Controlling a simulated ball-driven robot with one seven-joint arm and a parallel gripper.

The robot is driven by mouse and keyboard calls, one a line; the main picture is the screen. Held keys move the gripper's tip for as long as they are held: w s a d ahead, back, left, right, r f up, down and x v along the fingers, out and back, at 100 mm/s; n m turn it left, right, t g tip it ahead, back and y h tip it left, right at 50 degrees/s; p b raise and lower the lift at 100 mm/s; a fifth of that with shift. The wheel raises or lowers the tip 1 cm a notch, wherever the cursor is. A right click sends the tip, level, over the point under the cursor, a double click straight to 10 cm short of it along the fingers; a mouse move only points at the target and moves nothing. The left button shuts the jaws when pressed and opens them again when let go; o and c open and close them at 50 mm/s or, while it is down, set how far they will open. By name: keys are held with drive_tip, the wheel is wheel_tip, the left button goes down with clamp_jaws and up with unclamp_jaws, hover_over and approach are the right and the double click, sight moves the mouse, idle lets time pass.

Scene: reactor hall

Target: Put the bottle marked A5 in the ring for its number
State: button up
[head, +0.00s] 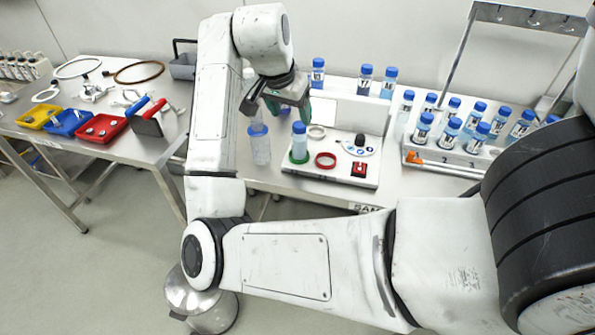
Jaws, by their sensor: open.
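One bottle (299,142) stands upright in a green ring (297,158) on a white board. A red ring (325,160) and a pale ring (316,131) on the board look empty. A larger clear bottle (260,148) stands left of the board. Three bottles stand at the back, one of them here (365,79). Several more fill a rack (445,156) at right. My gripper (278,108) is open and empty, above the clear bottle and the board's left end.
A metal frame (462,50) rises behind the rack. Yellow, blue and red trays (100,138) lie on the left table, with a floor gap between tables.

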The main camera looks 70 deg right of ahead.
drive_tip(key=a+f+n+t+h, duration=0.1)
drive_tip(key=a+f+n, duration=0.3)
drive_tip(key=f+n, duration=0.3)
drive_tip(key=a+f+n+t, duration=0.1)
drive_tip(key=a+f+n, duration=0.4)
drive_tip(key=f, duration=0.3)
drive_tip(key=s+a+f+n+y, duration=0.2)
drive_tip(key=s+a+f, duration=0.4)
drive_tip(key=a, duration=0.3)
drive_tip(key=s+a+f+n+y, duration=0.3)
drive_tip(key=s+a+f+n, duration=0.2)
drive_tip(key=a, duration=0.4)
wheel_tip(320, 180, down, 2)
drive_tip(key=shift+s+a, duration=0.25)
drive_tip(key=shift+s, duration=0.45)
drive_tip(key=shift+c, duration=0.2)
